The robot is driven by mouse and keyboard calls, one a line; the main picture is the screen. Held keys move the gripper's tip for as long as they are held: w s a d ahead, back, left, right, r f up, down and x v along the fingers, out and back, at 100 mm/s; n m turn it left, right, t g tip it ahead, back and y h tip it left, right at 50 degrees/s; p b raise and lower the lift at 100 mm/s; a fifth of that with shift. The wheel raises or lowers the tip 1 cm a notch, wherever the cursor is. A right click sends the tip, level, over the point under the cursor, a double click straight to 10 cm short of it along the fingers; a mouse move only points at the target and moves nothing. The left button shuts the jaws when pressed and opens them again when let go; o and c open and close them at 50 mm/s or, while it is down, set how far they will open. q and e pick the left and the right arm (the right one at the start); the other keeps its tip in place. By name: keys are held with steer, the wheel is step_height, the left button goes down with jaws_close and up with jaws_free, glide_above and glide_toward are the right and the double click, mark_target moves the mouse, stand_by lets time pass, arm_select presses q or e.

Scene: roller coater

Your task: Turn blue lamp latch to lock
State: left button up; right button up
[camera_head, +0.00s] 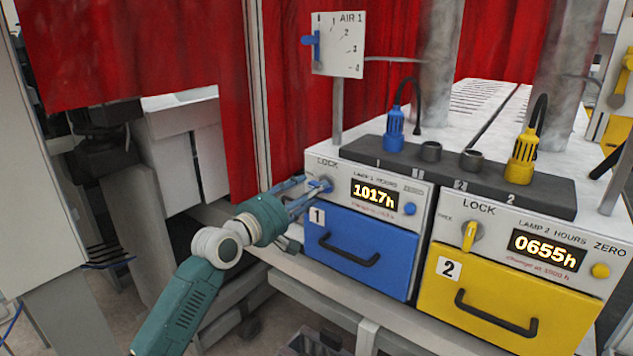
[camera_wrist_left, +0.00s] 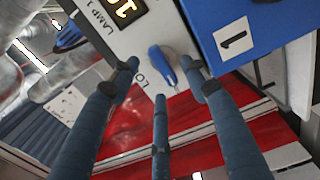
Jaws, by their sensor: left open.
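The blue lamp latch (camera_head: 326,184) is on the white panel above the blue drawer (camera_head: 350,248), beside the LOCK label and left of the 1017h display (camera_head: 373,196). My left gripper (camera_head: 308,188) is at the latch, coming from the left, and partly covers it. In the left wrist view the blue latch handle (camera_wrist_left: 162,66) lies between the spread fingertips of my left gripper (camera_wrist_left: 160,76). The fingers are open around it; I cannot tell whether any finger touches it. The latch's exact angle is hard to read. My right gripper is not in view.
The yellow latch (camera_head: 469,236) and yellow drawer (camera_head: 500,300) are to the right. The blue zero button (camera_head: 409,209) is right of the display. Blue (camera_head: 394,128) and yellow (camera_head: 523,155) plugs stand on the dark bar above. Red curtains (camera_head: 150,50) hang behind.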

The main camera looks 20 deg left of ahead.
arm_select(q)
steer(key=shift+x, duration=1.6)
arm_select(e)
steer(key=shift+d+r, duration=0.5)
arm_select(q)
jaws_close()
steer(key=shift+m, duration=0.4)
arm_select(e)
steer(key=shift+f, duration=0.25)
arm_select(q)
steer(key=m+b, duration=0.1)
steer(key=m, duration=0.4)
steer(key=m+b, duration=0.2)
steer(key=m, duration=0.4)
steer(key=m+b, duration=0.2)
steer(key=m, duration=0.4)
steer(key=shift+s+d+f, duration=0.1)
steer(key=shift+d+f, duration=0.1)
steer(key=shift+d, duration=0.1)
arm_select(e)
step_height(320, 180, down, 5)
